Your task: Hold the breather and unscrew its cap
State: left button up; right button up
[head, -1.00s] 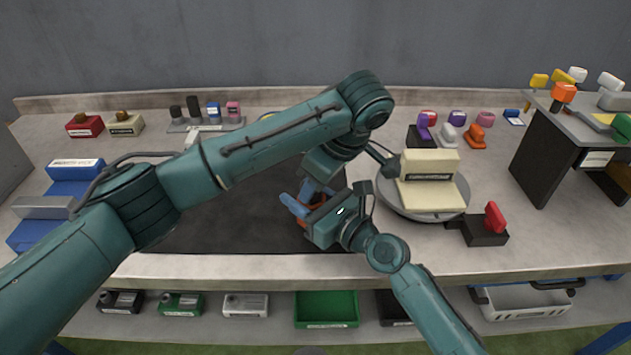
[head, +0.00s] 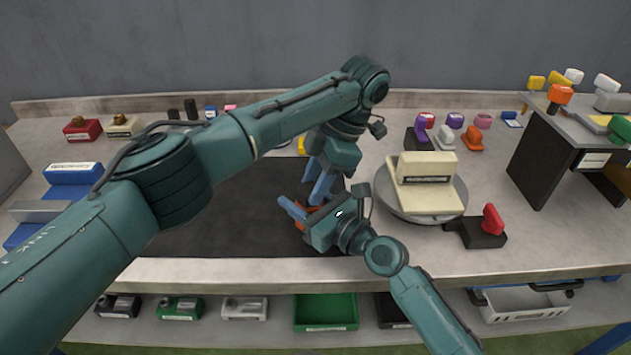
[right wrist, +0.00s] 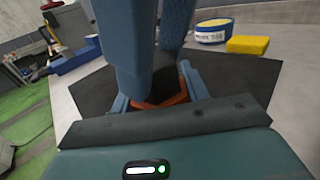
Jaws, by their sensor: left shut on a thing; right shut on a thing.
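The breather's orange body (right wrist: 170,101) shows low between my right gripper's fingers in the right wrist view. My right gripper (head: 297,212) is shut on it, low over the dark mat. My left gripper (head: 321,188) points down from above and is shut on the dark cap (right wrist: 166,72) on top of the breather. In the right wrist view my left gripper's blue fingers cover much of the cap. In the head view the grippers hide most of the breather, with only a little orange showing. I cannot tell how far the cap is turned.
The dark mat (head: 225,225) lies under the grippers. A round turntable (head: 455,205) with a cream fixture (head: 428,180) stands to the right, close to my right arm. A black block with a red part (head: 491,220) sits beside it. A yellow block (right wrist: 248,45) lies beyond the mat.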

pick_arm(q)
jog(key=o, duration=1)
jog(key=shift+o, duration=0.4)
jog(key=shift+d, duration=0.1)
jog(key=shift+c, duration=0.3)
jog(key=shift+o, duration=0.8)
jog(key=shift+s, duration=0.1)
jog(key=shift+r, duration=2)
